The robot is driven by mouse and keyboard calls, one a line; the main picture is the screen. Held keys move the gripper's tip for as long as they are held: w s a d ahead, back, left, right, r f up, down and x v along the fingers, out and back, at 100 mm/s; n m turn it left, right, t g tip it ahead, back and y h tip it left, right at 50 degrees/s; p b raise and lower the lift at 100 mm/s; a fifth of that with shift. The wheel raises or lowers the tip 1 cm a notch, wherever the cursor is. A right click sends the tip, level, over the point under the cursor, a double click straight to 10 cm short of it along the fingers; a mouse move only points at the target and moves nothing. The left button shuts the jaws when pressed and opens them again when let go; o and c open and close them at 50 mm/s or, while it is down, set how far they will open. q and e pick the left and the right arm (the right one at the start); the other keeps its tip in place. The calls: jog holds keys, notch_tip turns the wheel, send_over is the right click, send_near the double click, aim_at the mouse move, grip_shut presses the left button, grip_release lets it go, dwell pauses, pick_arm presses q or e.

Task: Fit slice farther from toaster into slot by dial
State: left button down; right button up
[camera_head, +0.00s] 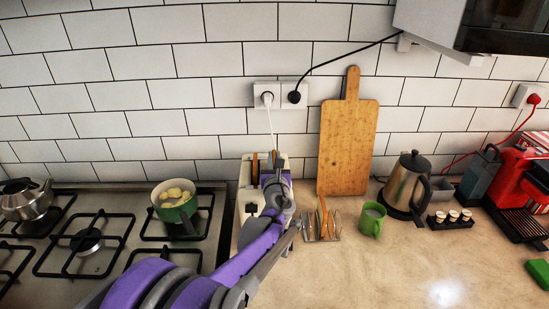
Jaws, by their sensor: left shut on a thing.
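The cream toaster (245,178) stands against the tiled wall, right of the stove; my arm covers much of its right side. A brown slice edge (255,166) shows upright at its top left. My left gripper (276,178) is over the toaster's right side, shut on a slice (279,161), of which a thin brown edge shows. My arm hides how deep this slice sits, and I cannot make out the dial. A wire rack (334,238) stands right of the toaster with a tilted brown slice (323,213) in it. My right gripper is out of view.
A wooden board (348,145) leans on the wall behind the rack. A green mug (371,220), a kettle (405,185) and a red coffee machine (518,185) stand to the right. A green pot (176,212) sits on the stove. The front right counter is mostly clear.

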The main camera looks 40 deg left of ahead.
pick_arm(q)
jog(key=shift+f+b, duration=0.3)
jog(key=shift+f, duration=0.25)
jog(key=c, duration=0.8)
grip_release()
jog(key=v, duration=1.1)
jog(key=shift+b, duration=0.35)
jog(key=shift+a, duration=0.1)
